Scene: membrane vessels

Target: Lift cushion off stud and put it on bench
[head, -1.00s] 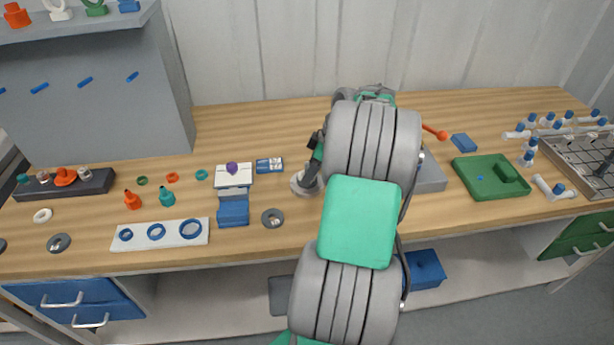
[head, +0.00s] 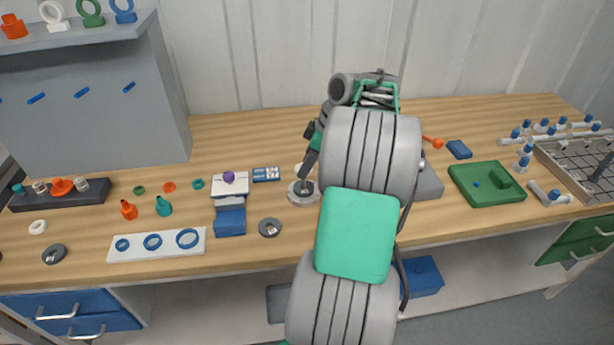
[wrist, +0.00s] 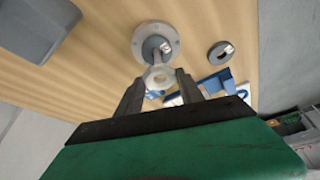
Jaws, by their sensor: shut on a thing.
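The cushion is a pale, whitish ring (wrist: 158,77) between the fingertips in the wrist view. My gripper (wrist: 158,84) is shut on it. The stud (wrist: 155,48) is a grey post rising from a round flanged base (wrist: 171,34); the cushion overlaps the post's end in this view. In the head view the stud's round base (head: 303,193) stands on the wooden bench (head: 340,237). The cushion (head: 299,169) shows as a small pale spot above it, beside my gripper (head: 302,172). My arm hides part of the bench behind.
A grey washer (head: 270,228), a blue block (head: 230,221) and a white plate with several blue rings (head: 156,243) lie left of the stud. A green tray (head: 488,195) stands at right. Bare bench shows in front of the stud.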

